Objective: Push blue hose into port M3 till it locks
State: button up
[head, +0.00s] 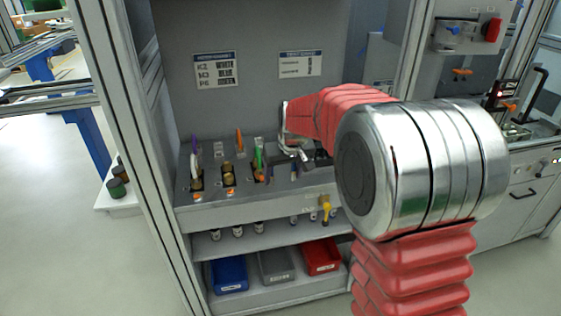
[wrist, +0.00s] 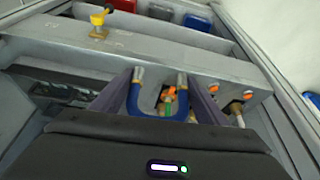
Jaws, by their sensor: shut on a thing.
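The blue hose (wrist: 155,119) shows in the wrist view as a U shape with two metal ends pointing up the picture. It lies between the fingers of my gripper (wrist: 160,100), which is shut on it. Orange-ringed brass fittings (wrist: 168,95) show behind and inside the U; I cannot tell whether a hose end touches one. In the head view my gripper (head: 290,150) is over the right part of the sloped port panel (head: 225,208). The hose cannot be made out clearly there. Port M3 cannot be identified, as the port labels are too small.
A wall sign (head: 216,70) pairs M3 with BLUE. White, orange and green upright pieces (head: 258,155) stand on the panel left of my gripper. A yellow valve handle (head: 326,212) sticks out at the front. Blue (head: 229,274), grey (head: 276,266) and red (head: 321,257) bins sit below.

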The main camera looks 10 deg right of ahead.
jog(key=s+a+f+m, duration=0.1)
jog(key=s+f, duration=0.6)
jog(key=f, duration=0.2)
jog(key=shift+s+a+f, duration=0.3)
jog(key=shift+f, duration=0.1)
